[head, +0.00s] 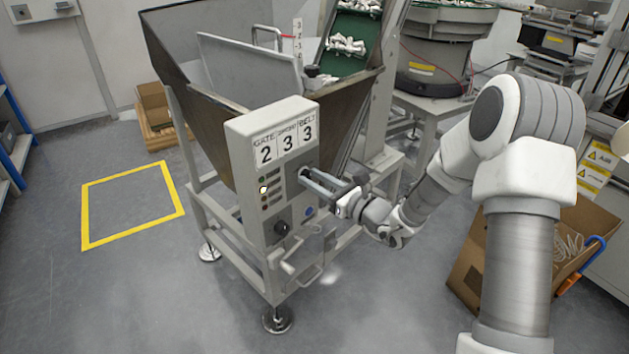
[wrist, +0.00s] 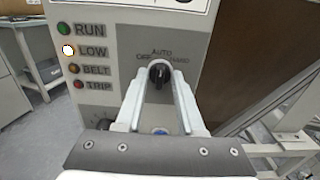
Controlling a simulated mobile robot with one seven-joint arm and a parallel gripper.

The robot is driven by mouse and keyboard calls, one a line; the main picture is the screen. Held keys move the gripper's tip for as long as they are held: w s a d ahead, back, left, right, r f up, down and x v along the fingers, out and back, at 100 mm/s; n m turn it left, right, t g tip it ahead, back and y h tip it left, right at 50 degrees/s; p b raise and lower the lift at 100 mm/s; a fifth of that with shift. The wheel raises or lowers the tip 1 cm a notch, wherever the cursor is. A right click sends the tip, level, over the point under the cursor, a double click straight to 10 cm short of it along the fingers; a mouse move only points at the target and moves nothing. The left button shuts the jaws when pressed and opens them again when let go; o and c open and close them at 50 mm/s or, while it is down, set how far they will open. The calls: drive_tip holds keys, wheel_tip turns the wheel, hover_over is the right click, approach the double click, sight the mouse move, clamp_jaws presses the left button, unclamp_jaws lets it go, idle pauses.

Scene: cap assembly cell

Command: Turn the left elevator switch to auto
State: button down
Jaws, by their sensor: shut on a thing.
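The elevator switch is a small black knob (wrist: 159,74) on the grey control panel (wrist: 120,20), under the labels OFF, AUTO and a partly blurred third word. My gripper (wrist: 158,84) is shut on the knob, with one pale finger on each side of it. The knob's grip looks about upright, toward AUTO, but its exact angle is hard to tell. In the head view my gripper (head: 306,175) reaches the panel from the right and its fingers hide most of the switch.
The panel (head: 277,115) shows number cards 2, 3, 3. The LOW lamp (wrist: 68,50) is lit white beside RUN, BELT and TRIP. A lower black knob (head: 281,228) and a blue button (head: 309,211) sit below. A hopper (head: 210,105) stands behind; a cardboard box (head: 468,272) is at right.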

drive_tip(key=c, duration=0.5)
unclamp_jaws()
drive_tip(key=p+v, duration=0.3)
drive_tip(key=v, duration=1.4)
drive_tip(key=shift+s+d, duration=0.15)
drive_tip(key=shift+s, duration=0.05)
drive_tip(key=shift+r, duration=0.1)
